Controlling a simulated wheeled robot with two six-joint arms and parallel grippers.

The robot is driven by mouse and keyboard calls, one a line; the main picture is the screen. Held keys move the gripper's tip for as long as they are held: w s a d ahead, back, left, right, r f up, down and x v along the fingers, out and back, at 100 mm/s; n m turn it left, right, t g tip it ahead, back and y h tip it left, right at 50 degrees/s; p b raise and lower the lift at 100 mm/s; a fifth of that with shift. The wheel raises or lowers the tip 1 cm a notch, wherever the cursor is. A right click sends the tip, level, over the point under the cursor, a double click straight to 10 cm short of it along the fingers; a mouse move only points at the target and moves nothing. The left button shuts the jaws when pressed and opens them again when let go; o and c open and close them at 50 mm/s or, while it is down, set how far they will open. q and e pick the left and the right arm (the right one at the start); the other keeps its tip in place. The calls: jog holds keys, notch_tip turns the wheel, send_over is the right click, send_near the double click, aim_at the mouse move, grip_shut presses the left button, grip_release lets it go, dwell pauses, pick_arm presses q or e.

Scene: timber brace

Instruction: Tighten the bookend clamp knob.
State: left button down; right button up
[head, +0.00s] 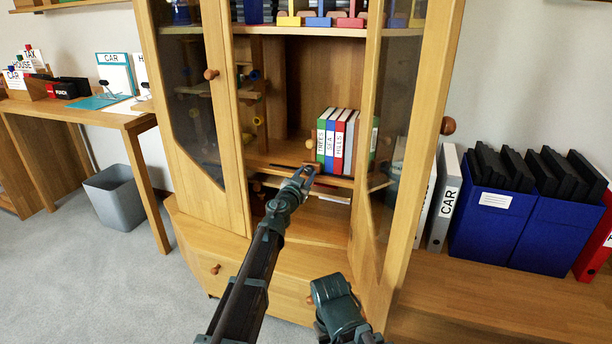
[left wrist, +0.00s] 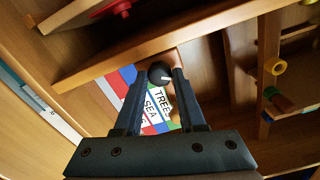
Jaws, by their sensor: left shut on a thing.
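The dark round clamp knob (left wrist: 160,72) with a white mark shows in the left wrist view, between the fingertips of my left gripper (left wrist: 153,80). The gripper is shut on it. In the head view my left gripper (head: 303,178) reaches into the cabinet at the shelf's front, just left of and below the upright books; the knob is too small to make out there. A brown wooden piece (head: 287,166) by the fingertips looks like part of the bookend. The books, green TREES (head: 321,138), blue SEA (head: 331,140) and a red-and-white one (head: 343,140), stand beside it.
The cabinet's glass doors (head: 195,100) stand on both sides of the opening, the right one (head: 385,150) swung outward. A shelf above holds colored items (head: 318,21). Blue file boxes (head: 490,220) stand at right; a grey bin (head: 115,195) is at left.

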pick_arm(q)
jog(key=shift+m, duration=0.5)
dwell(0.3)
jog(key=c, duration=0.5)
grip_release()
jog(key=v, duration=1.3)
jog(key=shift+s, duration=0.35)
jog(key=shift+a+r, duration=0.1)
